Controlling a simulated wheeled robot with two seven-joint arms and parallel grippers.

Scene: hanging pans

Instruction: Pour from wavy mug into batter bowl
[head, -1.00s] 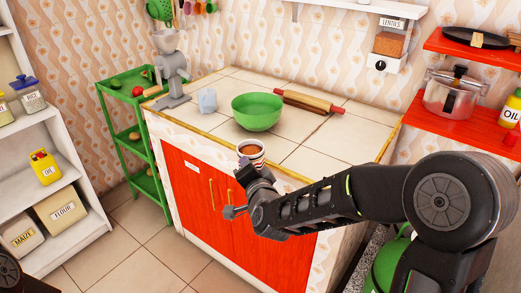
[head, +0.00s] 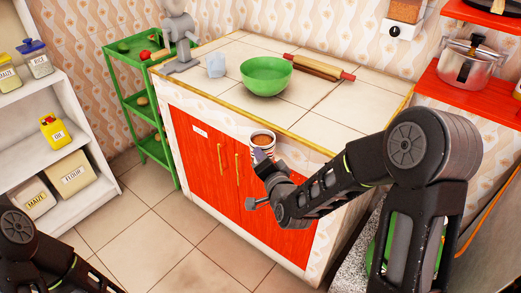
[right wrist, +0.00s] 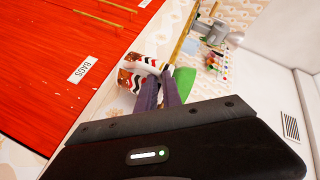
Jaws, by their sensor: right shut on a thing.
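The wavy mug (head: 263,139) has a striped wavy pattern and brown liquid inside. It is upright in the head view, in front of the counter's front edge. My right gripper (head: 264,156) is shut on it; in the right wrist view the fingers (right wrist: 160,92) are against the patterned mug (right wrist: 130,82) and hide part of it. The green batter bowl (head: 266,77) stands on the counter, behind the mug and apart from it. Part of the bowl shows green in the right wrist view (right wrist: 184,82). Only links of my left arm show, at lower left.
The tiled counter (head: 220,94) also holds a rolling pin (head: 318,67), a small pale blue cup (head: 216,65) and a grey grinder (head: 181,40). The counter in front of the bowl is clear. Red cabinet doors (head: 203,145) are below.

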